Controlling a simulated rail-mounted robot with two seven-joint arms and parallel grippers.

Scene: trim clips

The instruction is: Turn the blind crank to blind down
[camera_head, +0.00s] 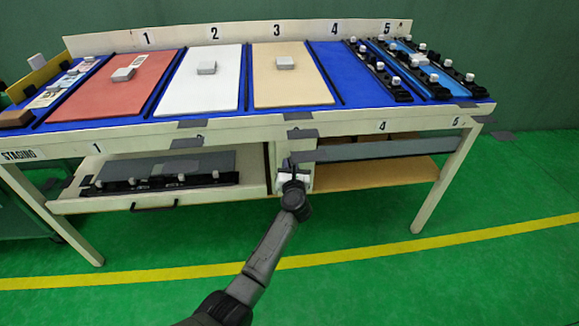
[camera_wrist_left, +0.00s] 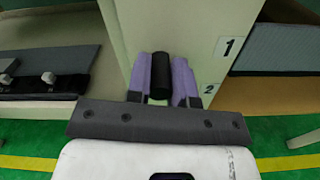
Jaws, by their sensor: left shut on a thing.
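The crank's black cylindrical handle (camera_wrist_left: 166,75) stands out from the cream post (camera_wrist_left: 195,30) in the left wrist view. My left gripper (camera_head: 290,167) is at this post under the bench in the head view. Its two purple fingers are shut on the handle, one on each side. The crank's arm is hidden behind the handle and fingers. A grey slat-like panel, seemingly the blind (camera_head: 385,148), spans the top of the right lower bay; the opening below it is uncovered. My right gripper is not in view.
The bench top (camera_head: 350,85) above carries coloured panels and several small clips. Left of the post, a pulled-out lower tray (camera_head: 75,205) holds a dark strip with white-topped clips. Labels 1 and 2 are on the post. The green floor in front is clear.

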